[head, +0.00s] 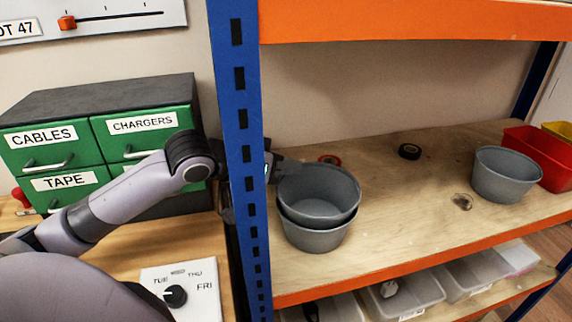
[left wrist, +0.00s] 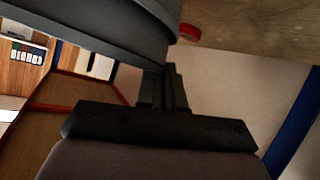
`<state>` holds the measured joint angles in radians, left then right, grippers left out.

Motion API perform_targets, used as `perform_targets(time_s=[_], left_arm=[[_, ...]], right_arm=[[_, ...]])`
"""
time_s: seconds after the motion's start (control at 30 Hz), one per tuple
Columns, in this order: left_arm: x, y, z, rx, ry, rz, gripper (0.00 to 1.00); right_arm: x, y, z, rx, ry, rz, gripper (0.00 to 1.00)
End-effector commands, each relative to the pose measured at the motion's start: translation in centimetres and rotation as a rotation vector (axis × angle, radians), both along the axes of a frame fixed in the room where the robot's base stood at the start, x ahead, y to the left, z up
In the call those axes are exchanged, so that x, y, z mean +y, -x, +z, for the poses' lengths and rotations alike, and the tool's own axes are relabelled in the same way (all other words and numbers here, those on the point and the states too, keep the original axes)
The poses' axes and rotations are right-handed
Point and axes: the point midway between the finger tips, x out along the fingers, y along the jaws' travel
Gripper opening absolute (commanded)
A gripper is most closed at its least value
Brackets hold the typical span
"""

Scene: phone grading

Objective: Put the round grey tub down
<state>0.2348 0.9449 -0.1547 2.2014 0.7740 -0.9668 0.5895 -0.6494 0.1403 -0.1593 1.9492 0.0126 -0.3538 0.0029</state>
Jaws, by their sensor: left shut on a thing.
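A round grey tub (head: 318,207) is at the left end of the wooden shelf, right beside the blue upright. My left gripper (head: 279,168) reaches past the upright and is shut on this tub's left rim. The tub sits over a second round grey tub (head: 316,241) and seems partly nested in it, tilted slightly; I cannot tell whether its weight rests there. In the left wrist view the held tub (left wrist: 90,28) fills the upper left, with my fingers (left wrist: 168,85) at its edge. My right gripper is not in view.
A third grey tub (head: 504,174) stands at the shelf's right, next to a red bin (head: 541,155). A black tape roll (head: 409,151) and a red roll (head: 330,159) lie at the back. The blue upright (head: 243,130) stands close to my left arm. The shelf's middle is mostly clear.

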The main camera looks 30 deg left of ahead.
Motion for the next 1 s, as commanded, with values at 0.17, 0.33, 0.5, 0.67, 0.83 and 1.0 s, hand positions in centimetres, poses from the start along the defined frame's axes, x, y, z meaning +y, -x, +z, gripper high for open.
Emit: perform_targets(time_s=[0.17, 0.33, 0.5, 0.67, 0.83, 1.0], left_arm=[[0.0, 0.0, -0.5, -0.001, 0.001, 0.001, 0.00], [0.0, 0.0, -0.8, 0.000, 0.000, 0.000, 0.20], [0.0, 0.0, -0.8, 0.000, 0.000, 0.000, 0.32], [0.0, 0.0, -0.7, 0.000, 0.000, 0.000, 0.32], [0.2, 0.2, 0.2, 0.001, -0.002, 0.001, 0.32], [0.9, 2.2, 1.0, 0.001, -0.005, 0.002, 0.32]], right_arm=[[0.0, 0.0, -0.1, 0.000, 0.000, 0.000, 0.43], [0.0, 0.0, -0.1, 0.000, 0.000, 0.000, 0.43], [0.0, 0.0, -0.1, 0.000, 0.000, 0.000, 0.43], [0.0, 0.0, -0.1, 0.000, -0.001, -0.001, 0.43], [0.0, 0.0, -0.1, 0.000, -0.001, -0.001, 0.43], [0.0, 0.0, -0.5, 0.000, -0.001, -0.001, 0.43]])
